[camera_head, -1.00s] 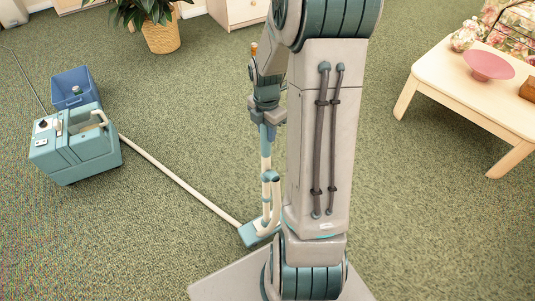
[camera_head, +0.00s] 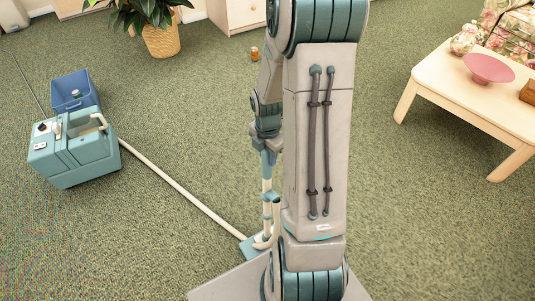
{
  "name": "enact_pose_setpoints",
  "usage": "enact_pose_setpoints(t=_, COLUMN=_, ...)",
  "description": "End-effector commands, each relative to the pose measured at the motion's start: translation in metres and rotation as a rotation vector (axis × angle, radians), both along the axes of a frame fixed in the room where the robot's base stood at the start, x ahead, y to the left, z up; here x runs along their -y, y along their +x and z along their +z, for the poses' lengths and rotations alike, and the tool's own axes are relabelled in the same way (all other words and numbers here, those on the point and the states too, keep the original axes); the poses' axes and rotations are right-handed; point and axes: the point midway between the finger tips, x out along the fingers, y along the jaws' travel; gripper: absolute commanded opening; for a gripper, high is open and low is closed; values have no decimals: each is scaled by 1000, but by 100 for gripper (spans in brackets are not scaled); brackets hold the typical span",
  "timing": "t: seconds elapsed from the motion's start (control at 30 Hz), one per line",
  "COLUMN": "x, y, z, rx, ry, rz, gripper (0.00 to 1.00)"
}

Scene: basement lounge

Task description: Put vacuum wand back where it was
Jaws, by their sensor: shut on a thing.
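The vacuum wand (camera_head: 267,182) is a cream and teal tube standing roughly upright beside my arm. Its teal floor head (camera_head: 252,245) is low, close to the carpet by my base. I cannot tell whether it touches the carpet. My gripper (camera_head: 268,148) is shut on the upper part of the wand. My arm hides part of the wand's right side. A pale hose (camera_head: 185,190) runs from the wand's lower end to the teal vacuum body (camera_head: 75,155) on the carpet at left.
A blue bin (camera_head: 75,90) with a small bottle inside stands behind the vacuum body. A small orange bottle (camera_head: 254,53) stands on the carpet ahead. A potted plant (camera_head: 161,40) is at the back. A pale low table (camera_head: 465,100) is at right. Carpet between is open.

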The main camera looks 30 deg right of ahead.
Motion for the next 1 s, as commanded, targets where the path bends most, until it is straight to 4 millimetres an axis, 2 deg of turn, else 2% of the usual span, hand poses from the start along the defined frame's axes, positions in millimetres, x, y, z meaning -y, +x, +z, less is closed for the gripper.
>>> enact_pose_setpoints(t=0.1, x=0, y=0, z=-3, rx=1, ry=-1, rz=-1, gripper=0)
enact_pose_setpoints(t=0.13, x=0, y=0, z=-3, rx=0, ry=0, rz=-1, gripper=39)
enact_pose_setpoints(t=0.2, x=0, y=0, z=-2, rx=0, ry=0, rz=-1, gripper=53)
enact_pose_setpoints(t=0.47, x=0, y=0, z=-2, rx=0, ry=0, rz=0, gripper=53)
enact_pose_setpoints(t=0.57, x=0, y=0, z=4, rx=2, ry=-1, rz=-1, gripper=53)
enact_pose_setpoints(t=0.67, x=1, y=1, z=18, rx=3, ry=-1, rz=-2, gripper=53)
enact_pose_setpoints(t=1.0, x=0, y=1, z=90, rx=4, ry=-1, rz=-2, gripper=53)
